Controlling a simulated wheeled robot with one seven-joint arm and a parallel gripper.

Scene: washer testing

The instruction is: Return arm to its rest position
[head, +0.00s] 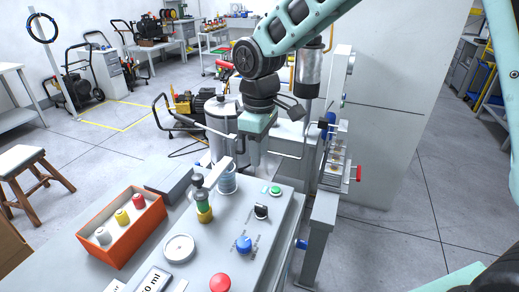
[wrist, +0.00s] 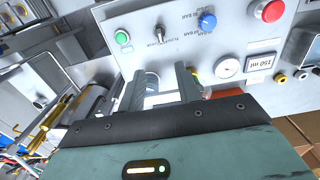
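My gripper (head: 254,158) hangs from my teal and black arm, pointing down above the far end of the grey control panel (head: 205,252). In the wrist view its two fingers (wrist: 162,86) stand apart with nothing visible gripped between them, so it looks open. The panel carries a green button (head: 275,190), a black toggle switch (head: 261,211), a blue knob (head: 243,244) and a red button (head: 220,283). A clear ribbed cup (head: 227,179) stands close below and left of my gripper; I cannot tell the exact gap.
A green and yellow fitting (head: 203,205) stands upright on the panel, near the round gauge (head: 180,248). An orange box (head: 124,238) with coloured caps sits left. Open floor (head: 430,190) shows right.

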